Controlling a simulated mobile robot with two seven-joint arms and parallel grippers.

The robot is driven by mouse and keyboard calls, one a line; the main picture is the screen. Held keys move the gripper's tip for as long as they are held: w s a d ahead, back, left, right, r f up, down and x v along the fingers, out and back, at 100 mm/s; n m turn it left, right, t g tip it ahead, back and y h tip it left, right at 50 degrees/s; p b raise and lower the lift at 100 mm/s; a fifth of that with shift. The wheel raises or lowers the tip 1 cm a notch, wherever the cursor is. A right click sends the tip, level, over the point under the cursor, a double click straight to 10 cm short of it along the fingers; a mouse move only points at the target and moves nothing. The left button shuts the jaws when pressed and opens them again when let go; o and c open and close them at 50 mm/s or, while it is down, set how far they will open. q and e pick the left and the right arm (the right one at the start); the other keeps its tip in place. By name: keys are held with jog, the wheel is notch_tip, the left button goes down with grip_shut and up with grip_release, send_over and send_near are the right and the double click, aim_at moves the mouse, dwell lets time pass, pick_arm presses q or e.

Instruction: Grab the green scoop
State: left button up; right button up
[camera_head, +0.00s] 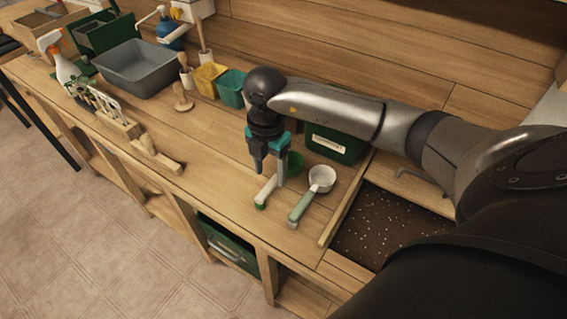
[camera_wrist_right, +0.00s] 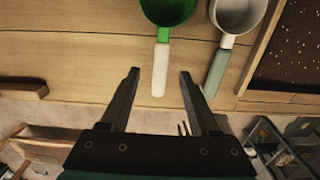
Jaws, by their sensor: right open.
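The green scoop lies on the wooden bench; its green cup (camera_head: 295,165) is partly hidden behind my right gripper in the head view. Its white handle (camera_head: 265,192) points toward the bench's front edge. In the right wrist view the green scoop (camera_wrist_right: 161,60) shows its cup at the top, cut by the frame, and its handle end between the fingertips. My right gripper (camera_head: 270,172) points down over the scoop, open and empty. It also shows in the right wrist view (camera_wrist_right: 159,76), a finger on each side of the handle's line. My left gripper is out of view.
A white scoop with a grey-green handle (camera_head: 302,205) lies close to the right of the green scoop. A dark green box (camera_head: 335,146) stands behind. A speckled soil bed (camera_head: 385,225) is at the right, past a wooden rim.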

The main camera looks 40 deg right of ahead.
aim_at(273, 181)
jog(key=shift+d+f, duration=0.1)
jog(key=shift+f, duration=0.5)
jog(key=f, duration=0.3)
jog(key=shift+w+d+f+b, duration=0.1)
jog(key=shift+d+f+b, duration=0.2)
jog(key=shift+f+b, duration=0.05)
jog(key=shift+f, duration=0.45)
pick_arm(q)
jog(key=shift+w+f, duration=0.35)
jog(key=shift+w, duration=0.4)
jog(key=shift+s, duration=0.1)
pick_arm(e)
jog(key=shift+c, duration=1.3)
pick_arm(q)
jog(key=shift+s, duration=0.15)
pick_arm(e)
grip_shut()
